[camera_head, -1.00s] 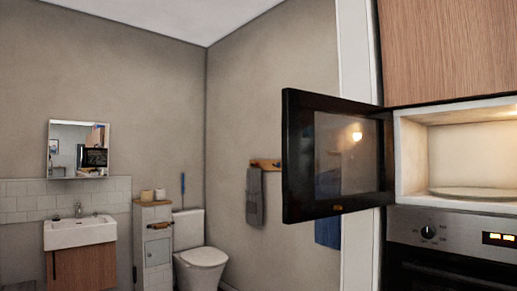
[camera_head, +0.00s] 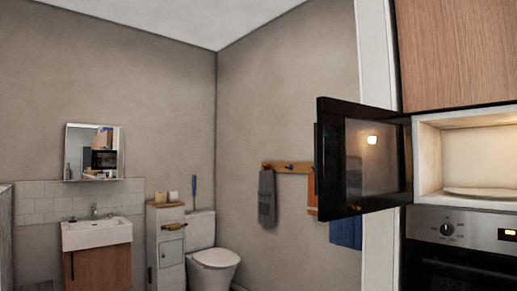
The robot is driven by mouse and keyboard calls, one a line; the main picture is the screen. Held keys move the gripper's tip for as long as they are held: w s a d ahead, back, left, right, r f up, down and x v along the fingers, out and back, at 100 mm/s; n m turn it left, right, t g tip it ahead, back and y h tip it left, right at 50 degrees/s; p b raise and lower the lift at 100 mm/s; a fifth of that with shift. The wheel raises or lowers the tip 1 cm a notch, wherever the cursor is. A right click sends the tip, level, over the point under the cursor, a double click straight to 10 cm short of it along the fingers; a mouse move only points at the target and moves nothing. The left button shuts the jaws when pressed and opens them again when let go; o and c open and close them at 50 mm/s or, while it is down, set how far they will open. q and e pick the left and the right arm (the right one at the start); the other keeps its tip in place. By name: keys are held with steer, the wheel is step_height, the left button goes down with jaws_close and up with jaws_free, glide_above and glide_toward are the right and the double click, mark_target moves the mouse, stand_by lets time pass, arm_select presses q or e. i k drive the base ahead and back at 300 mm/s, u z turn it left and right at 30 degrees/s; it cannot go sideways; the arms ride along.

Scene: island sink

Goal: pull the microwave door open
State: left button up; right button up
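The microwave door (camera_head: 368,157) stands swung open toward the left, dark framed with a glass window that shows a reflected light. Its hinge side meets the left edge of the lit microwave cavity (camera_head: 470,160). A plate-like turntable (camera_head: 482,192) lies inside on the cavity floor. Neither of my grippers shows in the head view, so nothing is seen touching the door.
An oven (camera_head: 462,245) with a knob sits below the microwave, and a wooden cabinet (camera_head: 455,52) is above. To the left are a toilet (camera_head: 212,262), a narrow cabinet (camera_head: 168,247), a sink (camera_head: 97,233) and a mirror (camera_head: 93,152). Towels (camera_head: 267,197) hang on the wall.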

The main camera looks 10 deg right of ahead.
mark_target(383, 176)
steer(key=u, duration=0.5)
steer(key=i, duration=1.7)
steer(key=z, duration=0.95)
steer(key=i, duration=1)
steer(key=z, duration=0.8)
